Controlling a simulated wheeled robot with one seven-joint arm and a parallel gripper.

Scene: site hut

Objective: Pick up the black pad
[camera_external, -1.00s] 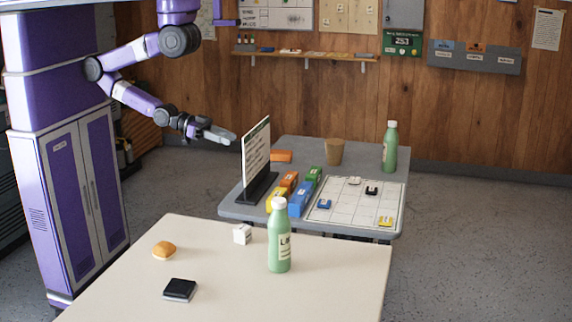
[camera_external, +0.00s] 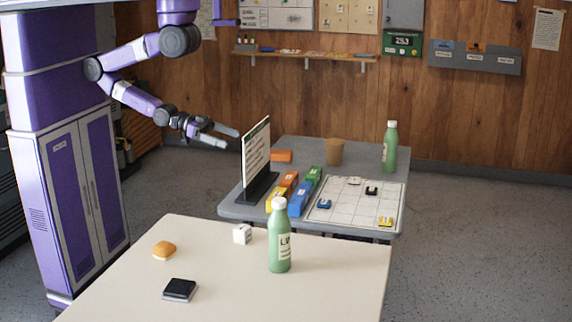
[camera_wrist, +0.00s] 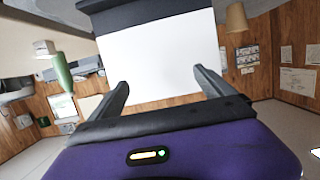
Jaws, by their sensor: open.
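The black pad (camera_external: 180,289) lies flat on the near cream table (camera_external: 330,270), toward its front left. It has a dark top and a pale lower edge. My gripper (camera_external: 228,138) is open and empty, beside the standing sign on the grey table and well above and behind the pad. In the wrist view, my gripper's two fingers (camera_wrist: 160,90) are spread apart in front of the blank white back of the sign (camera_wrist: 160,55). The pad is not in the wrist view.
The cream table also holds an orange bun-like item (camera_external: 164,250), a white cube (camera_external: 242,234) and a green bottle (camera_external: 279,240). The grey table (camera_external: 300,149) behind carries the sign (camera_external: 256,155), coloured blocks (camera_external: 290,183), a brown cup (camera_external: 335,152), another green bottle (camera_external: 390,150) and a grid board (camera_external: 350,205).

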